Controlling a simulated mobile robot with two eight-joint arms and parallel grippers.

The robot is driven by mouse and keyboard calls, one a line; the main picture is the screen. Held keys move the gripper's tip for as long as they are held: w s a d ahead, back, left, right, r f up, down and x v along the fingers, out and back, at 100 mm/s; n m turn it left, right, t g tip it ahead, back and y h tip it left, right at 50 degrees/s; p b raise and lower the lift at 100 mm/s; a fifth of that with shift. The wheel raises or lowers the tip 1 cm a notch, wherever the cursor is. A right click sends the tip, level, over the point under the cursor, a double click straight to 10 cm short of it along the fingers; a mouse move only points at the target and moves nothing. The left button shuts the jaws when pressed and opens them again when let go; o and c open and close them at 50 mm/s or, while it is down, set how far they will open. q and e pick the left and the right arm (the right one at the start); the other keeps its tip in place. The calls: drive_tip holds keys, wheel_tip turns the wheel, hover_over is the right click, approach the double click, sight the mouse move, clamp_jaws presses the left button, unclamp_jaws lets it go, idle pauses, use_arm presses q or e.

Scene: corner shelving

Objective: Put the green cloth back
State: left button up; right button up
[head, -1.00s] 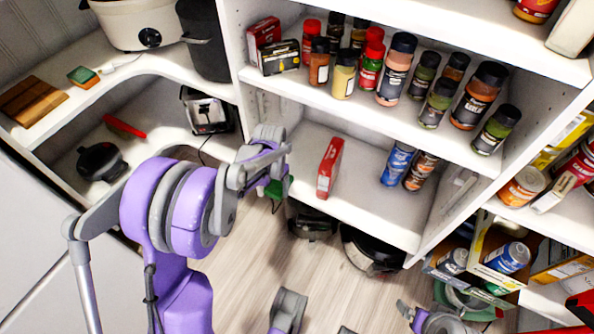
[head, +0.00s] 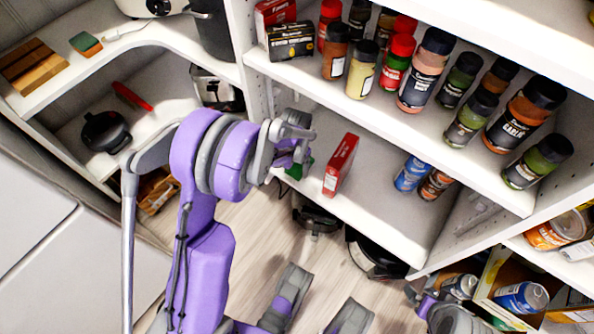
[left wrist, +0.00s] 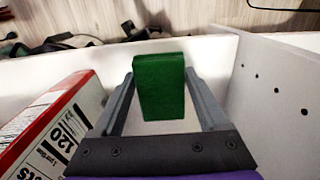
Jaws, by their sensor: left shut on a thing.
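The green cloth (left wrist: 160,85) is a folded, block-like piece held upright between the two fingers of my left gripper (left wrist: 158,100) in the left wrist view. In the head view my left gripper (head: 298,160) is at the left end of the lower white shelf (head: 375,205), left of the red box. Only a small part of the green cloth (head: 306,166) shows there, the rest hidden by the gripper. I cannot tell whether the cloth touches the shelf. My right gripper (head: 432,304) is partly visible low at the right, and its jaws are unclear.
A red box (head: 341,165) stands close to my left gripper; it also shows in the left wrist view (left wrist: 45,120). A white side panel with holes (left wrist: 275,90) is on the other side. Several spice jars (head: 425,70) fill the shelf above.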

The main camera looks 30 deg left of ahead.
sight(296, 167)
use_arm(q)
wheel_tip(296, 167, down, 3)
drive_tip(key=shift+f+b, duration=0.15)
drive_tip(key=shift+b, duration=0.25)
drive_tip(key=shift+f, duration=0.1)
drive_tip(key=o, duration=1.1)
drive_tip(key=shift+r, duration=0.2)
drive_tip(key=shift+r, duration=0.35)
wheel_tip(296, 167, up, 11)
drive_tip(key=p, duration=0.3)
drive_tip(key=shift+r, duration=0.2)
